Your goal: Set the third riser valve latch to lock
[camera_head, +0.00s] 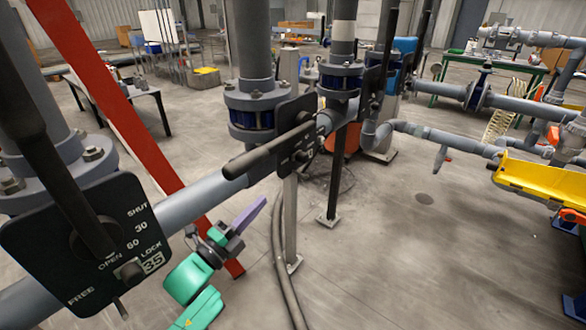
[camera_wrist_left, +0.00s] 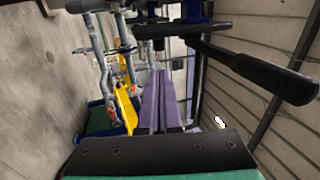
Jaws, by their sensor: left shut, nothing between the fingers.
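Several riser valves with black plates stand in a row in the head view. The nearest plate (camera_head: 88,225) reads SHUT, 30, 60, OPEN, LOCK, FREE and 35; its small latch knob (camera_head: 130,271) sits near LOCK. The middle valve plate (camera_head: 292,112) has a long black handle (camera_head: 262,147) pointing left toward me; its latch is too small to read. A farther valve plate (camera_head: 372,88) is partly hidden. I cannot tell which riser counts as third. My left gripper (camera_head: 255,209), with purple fingers, is shut and empty below the middle handle, apart from it. Its fingers (camera_wrist_left: 160,95) also show in the left wrist view.
A red slanted beam (camera_head: 120,120) crosses at left, behind the near valve. A grey post (camera_head: 290,210) and a hose (camera_head: 277,250) stand just right of my gripper. A black handle (camera_wrist_left: 250,68) is close above in the wrist view.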

